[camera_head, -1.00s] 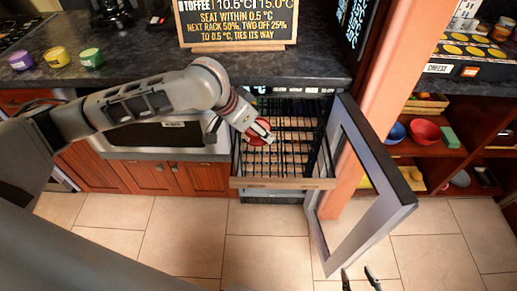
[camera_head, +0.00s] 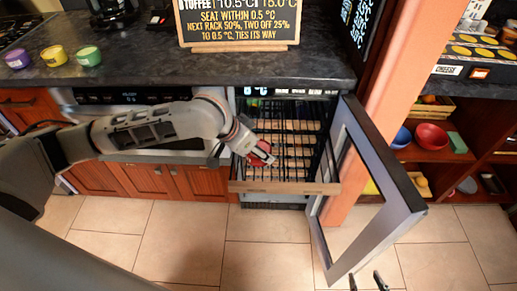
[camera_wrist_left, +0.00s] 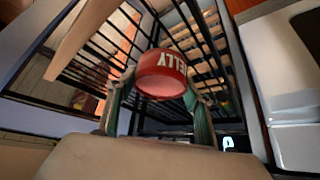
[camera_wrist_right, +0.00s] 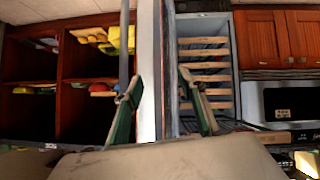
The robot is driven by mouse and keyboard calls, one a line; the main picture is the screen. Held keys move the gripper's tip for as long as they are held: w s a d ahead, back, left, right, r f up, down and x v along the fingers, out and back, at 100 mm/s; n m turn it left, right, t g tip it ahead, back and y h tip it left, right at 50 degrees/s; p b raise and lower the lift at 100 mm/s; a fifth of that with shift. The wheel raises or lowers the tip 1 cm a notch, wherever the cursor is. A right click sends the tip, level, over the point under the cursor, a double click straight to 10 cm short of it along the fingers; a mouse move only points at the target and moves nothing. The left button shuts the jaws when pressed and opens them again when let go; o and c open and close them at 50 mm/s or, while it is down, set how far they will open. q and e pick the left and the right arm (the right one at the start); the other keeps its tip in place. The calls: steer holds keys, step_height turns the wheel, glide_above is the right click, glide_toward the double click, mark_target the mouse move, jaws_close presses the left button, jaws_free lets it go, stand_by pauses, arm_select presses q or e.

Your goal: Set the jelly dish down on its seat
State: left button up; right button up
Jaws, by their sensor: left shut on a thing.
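My left gripper (camera_wrist_left: 156,100) is shut on the red jelly dish (camera_wrist_left: 162,72), which has white "JELLY" lettering. In the head view, the left gripper (camera_head: 258,150) is in the open cabinet's upper front area, with the red dish (camera_head: 264,152) at its tips. The dish is in front of and above the pulled-out wire rack with wooden slats (camera_head: 292,164). I cannot tell which spot is its seat, nor whether the dish touches the rack. My right gripper (camera_head: 367,282) is empty and open at the bottom of the head view; its fingers (camera_wrist_right: 160,105) stand apart.
The cabinet's glass door (camera_head: 378,190) stands open to the right. A wooden front rail (camera_head: 285,187) crosses the rack. A chalkboard sign (camera_head: 240,22) and several coloured cups (camera_head: 88,55) are on the dark counter. A shelf with bowls (camera_head: 431,135) is at right. Floor in front is clear.

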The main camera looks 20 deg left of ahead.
arm_select(q)
steer(key=o, duration=1.3)
steer(key=shift+f, duration=0.1)
steer(key=p+v, duration=0.2)
steer(key=v, duration=0.5)
steer(key=shift+w, duration=0.2)
steer(key=p+v, duration=0.2)
steer(key=v, duration=0.3)
steer(key=shift+s, duration=0.15)
arm_select(e)
steer(key=shift+s+a+r, duration=0.55)
steer(key=shift+s+r, duration=0.2)
steer(key=shift+r, duration=0.15)
arm_select(q)
steer(key=shift+s, duration=0.1)
